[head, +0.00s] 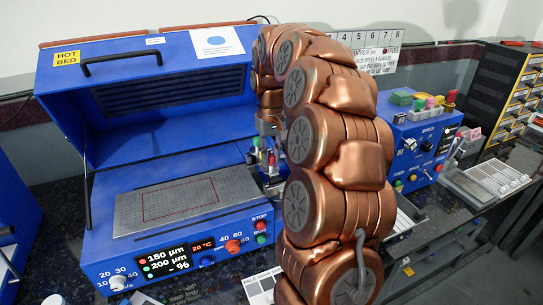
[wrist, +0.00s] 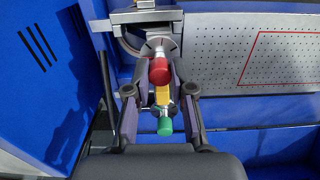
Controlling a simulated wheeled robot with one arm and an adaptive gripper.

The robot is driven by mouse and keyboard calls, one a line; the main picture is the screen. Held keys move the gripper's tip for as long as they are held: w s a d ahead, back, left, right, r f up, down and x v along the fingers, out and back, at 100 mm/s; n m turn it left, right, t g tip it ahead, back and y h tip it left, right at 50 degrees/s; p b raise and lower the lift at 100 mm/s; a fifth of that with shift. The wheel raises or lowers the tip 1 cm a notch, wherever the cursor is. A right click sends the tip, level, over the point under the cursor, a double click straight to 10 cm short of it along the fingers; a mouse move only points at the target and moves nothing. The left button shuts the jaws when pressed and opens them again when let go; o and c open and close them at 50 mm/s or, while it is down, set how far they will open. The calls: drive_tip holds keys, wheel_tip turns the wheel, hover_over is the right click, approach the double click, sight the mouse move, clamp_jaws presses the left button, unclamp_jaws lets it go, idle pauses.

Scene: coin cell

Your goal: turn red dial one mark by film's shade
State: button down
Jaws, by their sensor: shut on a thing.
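The red dial (wrist: 160,71) is a round red knob on a metal stem in the wrist view. My gripper (wrist: 160,82) has one finger on each side of it and is shut on it. A yellow part and a green dial (wrist: 165,126) sit below it, between the fingers. In the head view the gripper and dials are small beside the plate, partly hidden by my arm. A display (head: 180,255) reads 150 µm by a red dot and 200 µm by a green dot. A pale-to-dark shade card (head: 262,287) lies in front, partly cut off. I cannot make out any film.
The blue hot bed's perforated plate (head: 176,202) bears a red outline, and its lid (head: 150,90) stands open behind. A blue control box (head: 424,142) with knobs stands right, by a tray (head: 484,184). A numbered sign (head: 378,50) hangs behind.

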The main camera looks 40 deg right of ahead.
sight(270, 157)
idle(0.4)
drive_tip(key=c, duration=1)
unclamp_jaws()
drive_tip(key=shift+r, duration=0.1)
wheel_tip(270, 157, up, 12)
idle(0.3)
drive_tip(key=shift+a, duration=0.1)
